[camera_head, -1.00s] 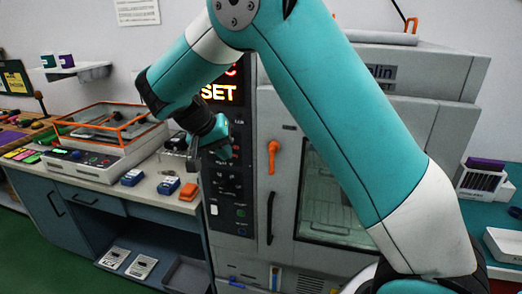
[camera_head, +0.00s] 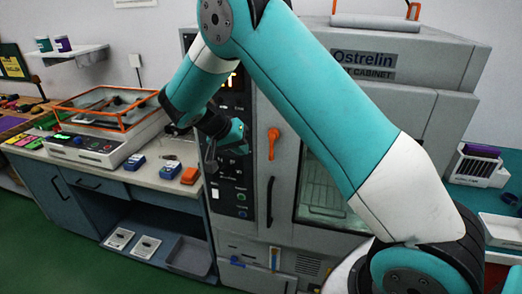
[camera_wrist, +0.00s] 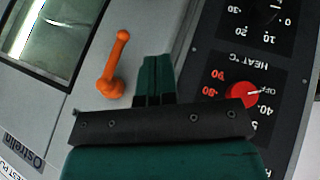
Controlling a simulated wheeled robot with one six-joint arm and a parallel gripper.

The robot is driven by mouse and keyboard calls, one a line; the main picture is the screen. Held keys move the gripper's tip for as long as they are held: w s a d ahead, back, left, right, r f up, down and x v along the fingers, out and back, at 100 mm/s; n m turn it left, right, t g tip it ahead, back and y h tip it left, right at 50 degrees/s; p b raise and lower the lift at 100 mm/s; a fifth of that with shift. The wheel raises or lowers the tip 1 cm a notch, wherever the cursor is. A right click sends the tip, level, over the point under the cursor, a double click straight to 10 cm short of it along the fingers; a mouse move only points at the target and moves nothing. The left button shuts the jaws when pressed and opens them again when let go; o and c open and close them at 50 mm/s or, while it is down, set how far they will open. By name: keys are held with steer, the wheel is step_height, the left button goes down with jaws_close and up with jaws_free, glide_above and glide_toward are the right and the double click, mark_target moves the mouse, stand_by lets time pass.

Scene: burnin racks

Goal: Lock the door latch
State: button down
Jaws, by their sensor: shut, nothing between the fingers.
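The orange door latch (camera_head: 273,143) is on the front of the grey cabinet (camera_head: 262,205), beside the door's left edge. In the head view its handle hangs downward from its pivot. The latch also shows in the wrist view (camera_wrist: 113,65), just left of my gripper's fingers. My gripper (camera_head: 211,160) is in front of the control panel, to the left of the latch. In the wrist view the green fingers of my gripper (camera_wrist: 154,75) are together, empty and apart from the latch. The door with its window (camera_head: 322,190) looks closed.
The black control panel (camera_head: 232,150) with a red heat knob (camera_wrist: 242,94) is close to my gripper. A black door handle (camera_head: 269,202) hangs below the latch. A bench with an orange-framed tester (camera_head: 108,125) and blue and orange boxes stands at the left.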

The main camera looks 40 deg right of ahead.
mark_target(276, 133)
steer(key=d, duration=0.1)
steer(key=s+d+f+p, duration=0.2)
steer(key=d, duration=0.1)
steer(key=shift+s+d, duration=0.1)
steer(key=shift+s+d+f+p, duration=0.25)
steer(key=shift+s+d+p, duration=0.05)
steer(key=shift+d+p, duration=0.1)
